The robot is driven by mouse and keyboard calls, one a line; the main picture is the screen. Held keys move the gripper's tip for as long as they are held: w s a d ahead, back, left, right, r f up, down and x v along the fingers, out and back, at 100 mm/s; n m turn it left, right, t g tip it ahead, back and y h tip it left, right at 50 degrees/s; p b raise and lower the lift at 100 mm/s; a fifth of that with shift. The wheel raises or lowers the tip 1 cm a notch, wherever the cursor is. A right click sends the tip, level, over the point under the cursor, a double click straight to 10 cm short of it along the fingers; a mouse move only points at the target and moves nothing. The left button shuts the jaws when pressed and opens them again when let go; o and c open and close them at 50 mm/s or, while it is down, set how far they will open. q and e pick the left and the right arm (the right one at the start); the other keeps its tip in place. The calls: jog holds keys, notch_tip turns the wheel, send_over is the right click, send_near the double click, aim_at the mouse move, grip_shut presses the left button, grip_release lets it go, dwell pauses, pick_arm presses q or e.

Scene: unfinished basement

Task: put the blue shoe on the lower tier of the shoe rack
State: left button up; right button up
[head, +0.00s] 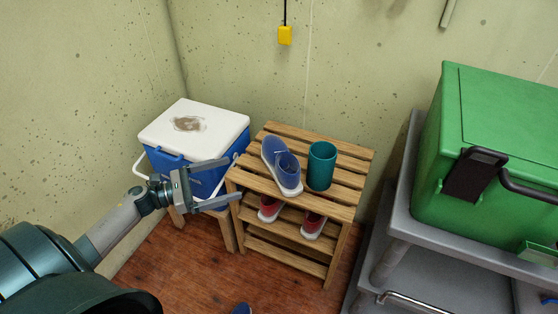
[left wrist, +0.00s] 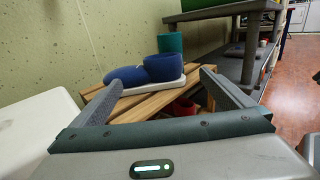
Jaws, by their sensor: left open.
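A blue shoe (head: 283,165) with a white sole lies on the top tier of the wooden shoe rack (head: 350,170). In the left wrist view, the blue shoe (left wrist: 146,74) shows ahead, beyond and between my fingers. A pair of red shoes (head: 312,226) stands on the tier below, partly hidden by the top slats. My left gripper (head: 234,180) is open and empty, left of the rack and apart from the shoe, with its fingers pointing toward it. My right gripper is out of view.
A teal cup (head: 321,166) stands just right of the blue shoe. A blue and white cooler (head: 193,130) sits on a wooden stand behind my left gripper. A green chest (head: 500,150) rests on a grey cart (head: 397,215) at right. A small blue thing (head: 240,309) shows at the bottom edge.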

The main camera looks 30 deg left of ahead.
aim_at(277, 166)
pick_arm(q)
jog(key=p+x, duration=0.1)
jog(key=x, duration=1)
jog(key=shift+w+d+r+p, duration=0.1)
jog(key=shift+w+d+p, duration=0.1)
jog(key=shift+p, duration=0.1)
jog(key=shift+w+d, duration=0.25)
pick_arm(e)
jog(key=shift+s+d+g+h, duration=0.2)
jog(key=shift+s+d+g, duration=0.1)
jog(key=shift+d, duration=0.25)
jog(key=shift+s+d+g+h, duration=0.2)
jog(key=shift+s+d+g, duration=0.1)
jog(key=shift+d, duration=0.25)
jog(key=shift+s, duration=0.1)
pick_arm(q)
jog(key=shift+w+d, duration=0.4)
jog(key=shift+d, duration=0.15)
jog(key=p+x, duration=0.1)
jog(key=x, duration=0.2)
jog(key=shift+d, duration=0.1)
jog(key=shift+w+d, duration=0.25)
jog(key=shift+w, duration=0.05)
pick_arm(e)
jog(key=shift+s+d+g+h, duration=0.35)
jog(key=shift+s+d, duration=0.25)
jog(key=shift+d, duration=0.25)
